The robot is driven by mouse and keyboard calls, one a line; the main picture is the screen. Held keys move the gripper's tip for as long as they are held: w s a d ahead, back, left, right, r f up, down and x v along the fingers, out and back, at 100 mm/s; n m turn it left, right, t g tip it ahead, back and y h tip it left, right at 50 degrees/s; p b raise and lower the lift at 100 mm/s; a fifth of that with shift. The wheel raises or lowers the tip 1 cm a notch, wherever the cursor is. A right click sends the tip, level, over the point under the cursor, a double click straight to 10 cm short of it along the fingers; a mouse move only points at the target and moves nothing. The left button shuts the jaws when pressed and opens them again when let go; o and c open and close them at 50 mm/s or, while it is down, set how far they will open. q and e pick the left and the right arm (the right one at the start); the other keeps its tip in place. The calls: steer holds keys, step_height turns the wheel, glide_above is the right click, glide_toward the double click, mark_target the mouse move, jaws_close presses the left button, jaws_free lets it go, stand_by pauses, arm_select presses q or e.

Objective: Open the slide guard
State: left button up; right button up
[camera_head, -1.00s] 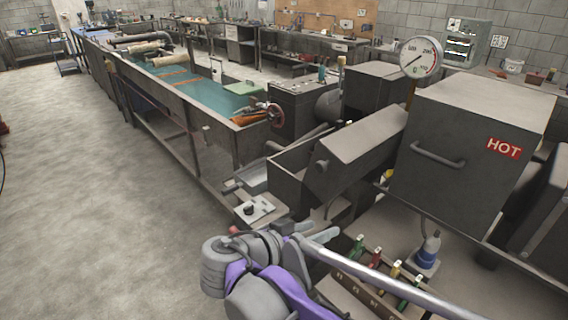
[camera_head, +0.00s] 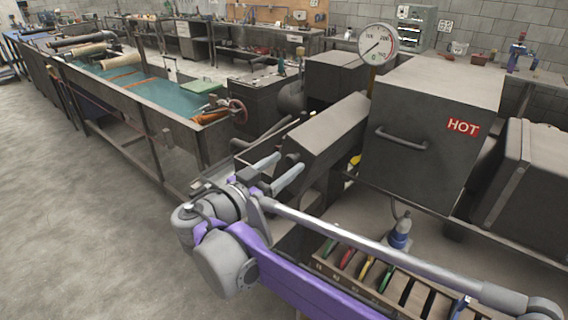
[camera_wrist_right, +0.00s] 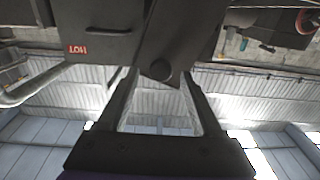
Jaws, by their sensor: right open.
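A grey slanted cover (camera_head: 332,130), which looks like the slide guard, sits on the machine left of the box with the HOT label. My right gripper (camera_head: 277,170) is open in front of the cover's left end, with its two pale fingers pointing toward it. In the right wrist view, which is upside down, a round dark knob (camera_wrist_right: 160,70) on the guard (camera_wrist_right: 178,38) shows between the tips of my open right gripper (camera_wrist_right: 160,82). I cannot tell whether the fingers touch it. The knob is largely hidden in the head view. My left gripper is not in view.
The HOT box (camera_head: 430,130) with a bar handle and a pressure gauge (camera_head: 377,44) stand right of the guard. A long water trough (camera_head: 150,98) runs back to the left. A rack of coloured handles (camera_head: 345,262) lies below my right arm. The floor at left is clear.

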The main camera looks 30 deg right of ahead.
steer(key=shift+w+d, duration=0.15)
steer(key=shift+d, duration=0.15)
jaws_close()
stand_by(1.3)
